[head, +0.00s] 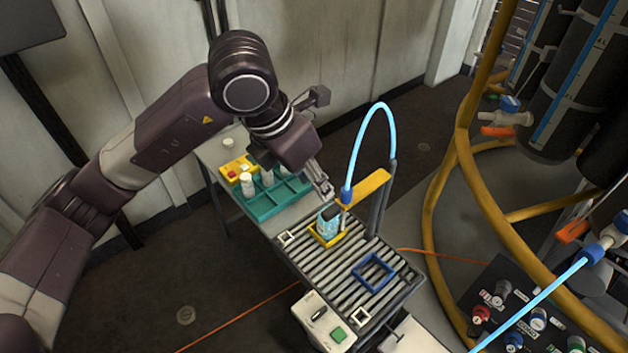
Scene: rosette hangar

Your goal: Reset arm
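My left arm reaches in from the left. Its gripper (327,191) is over the table, pointing down and to the right, just above a light-blue bottle (327,228) with a dark top. The bottle stands in a yellow square frame (314,240) on the roller bed (325,266). The fingers are small and seen from the side, so their opening is unclear. I see nothing held between them. My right gripper is not in view.
A yellow arm on a post (366,187) and a bright blue hose (355,140) stand close right of the gripper. A teal tray (283,197) holds white bottles. A blue frame (374,272) is empty. Yellow pipes (430,210) and dark cylinders (575,85) fill the right.

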